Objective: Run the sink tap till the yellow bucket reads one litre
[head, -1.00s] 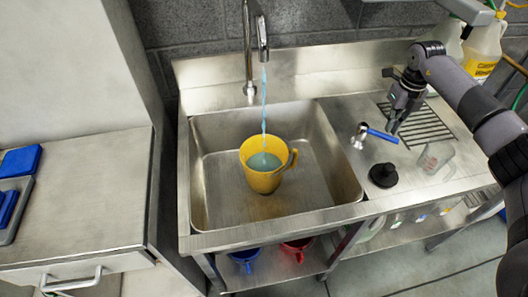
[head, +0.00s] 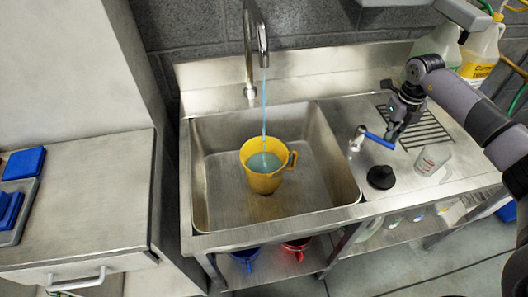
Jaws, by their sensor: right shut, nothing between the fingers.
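The yellow bucket (head: 262,181), a jug with a handle on its right, stands upright in the sink basin (head: 222,205) with bluish water (head: 264,161) in it. Its litre marks cannot be read from here. A thin blue stream (head: 264,110) falls from the tap spout (head: 262,40) into it. A valve with a blue lever (head: 379,141) stands on the counter right of the basin. My right gripper (head: 391,140) is shut and empty, its tips at the lever's right end; whether they touch cannot be told. My left gripper is not in view.
A black plug (head: 381,177) and a clear measuring cup (head: 432,159) stand on the counter. A drain grille (head: 425,128) lies behind. Bottles (head: 478,50) stand back right. Blue (head: 245,258) and red (head: 296,248) buckets sit on the shelf below.

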